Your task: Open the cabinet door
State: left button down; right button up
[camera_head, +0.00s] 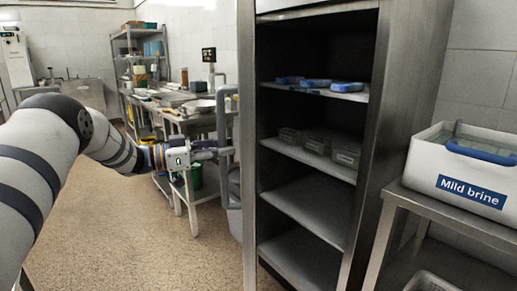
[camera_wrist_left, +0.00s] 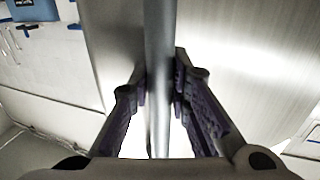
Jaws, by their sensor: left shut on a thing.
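The steel cabinet (camera_head: 395,110) stands open right of centre in the head view, its dark inside and shelves showing. Its door (camera_head: 247,150) is swung out and seen nearly edge-on at the left of the opening. The door handle (camera_head: 222,110) is a grey upright bar on the door's left side. My left gripper (camera_head: 221,152) reaches it from the left. In the left wrist view the handle (camera_wrist_left: 159,60) runs upright between the two fingers, which are shut on it, with the shiny door panel (camera_wrist_left: 245,60) behind. My right gripper is not in view.
Blue-lidded items (camera_head: 315,83) and clear containers (camera_head: 318,145) sit on the cabinet shelves. A white "Mild brine" tub (camera_head: 425,172) stands on a steel table (camera_head: 450,226) at right. A steel worktable (camera_head: 190,123) stands behind my gripper. The floor at left is clear.

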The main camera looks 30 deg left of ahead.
pick_arm(q)
jog(key=s+a, duration=0.2)
jog(key=a, duration=0.4)
jog(key=shift+s, duration=0.3)
jog(key=c, duration=1.5)
grip_release()
jog(key=v, duration=1.2)
